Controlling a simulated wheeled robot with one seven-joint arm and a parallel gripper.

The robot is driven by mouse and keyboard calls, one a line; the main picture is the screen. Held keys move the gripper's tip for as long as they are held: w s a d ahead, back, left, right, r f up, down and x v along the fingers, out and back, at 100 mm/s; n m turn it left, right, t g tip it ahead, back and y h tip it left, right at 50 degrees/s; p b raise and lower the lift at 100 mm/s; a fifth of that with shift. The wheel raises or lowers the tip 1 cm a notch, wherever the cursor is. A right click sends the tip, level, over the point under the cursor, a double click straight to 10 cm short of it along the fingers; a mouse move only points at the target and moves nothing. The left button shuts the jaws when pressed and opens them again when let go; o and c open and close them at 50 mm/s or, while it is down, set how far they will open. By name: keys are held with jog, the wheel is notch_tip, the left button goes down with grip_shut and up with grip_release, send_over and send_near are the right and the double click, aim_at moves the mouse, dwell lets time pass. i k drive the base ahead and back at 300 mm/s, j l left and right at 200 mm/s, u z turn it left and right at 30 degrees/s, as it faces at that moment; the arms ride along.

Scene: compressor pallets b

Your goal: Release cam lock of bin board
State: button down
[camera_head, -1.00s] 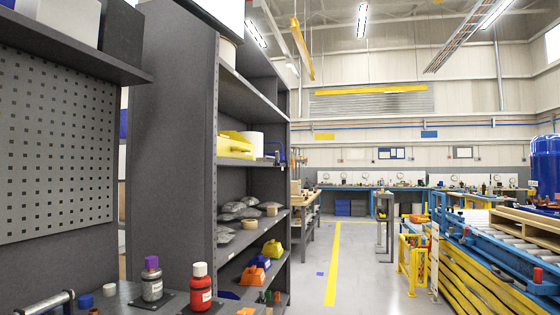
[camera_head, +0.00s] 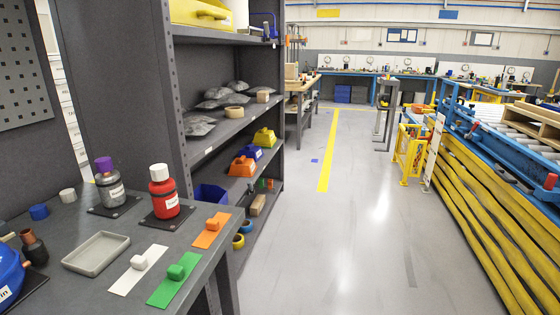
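No board with a cam lock can be made out for certain in this view. A dark perforated panel (camera_head: 22,70) stands upright at the upper left, cut off by the picture edge, and no lock shows on it. Small bins, yellow (camera_head: 264,138), orange (camera_head: 243,167) and blue (camera_head: 252,153), sit on a lower shelf of the grey rack. Flat orange (camera_head: 212,231), white (camera_head: 138,268) and green (camera_head: 174,278) strips with small blocks on them lie on the grey bench. My gripper is not in view.
The grey bench (camera_head: 80,225) holds a grey tray (camera_head: 96,252), a red bottle (camera_head: 163,192) and a grey bottle (camera_head: 110,185). The grey rack (camera_head: 178,100) stands behind it. The floor aisle (camera_head: 345,240) is clear, with a blue roller conveyor (camera_head: 500,150) on the right.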

aim_at(267, 30)
jog(key=i+z, duration=0.1)
jog(key=i, duration=1.8)
jog(key=i+l+u, duration=0.2)
jog(key=i, duration=0.35)
jog(key=i+u, duration=0.2)
jog(key=i, duration=0.4)
jog(key=i+l+u, duration=0.2)
jog(key=i, duration=0.35)
jog(key=i+l+u, duration=0.2)
jog(key=i+l, duration=0.25)
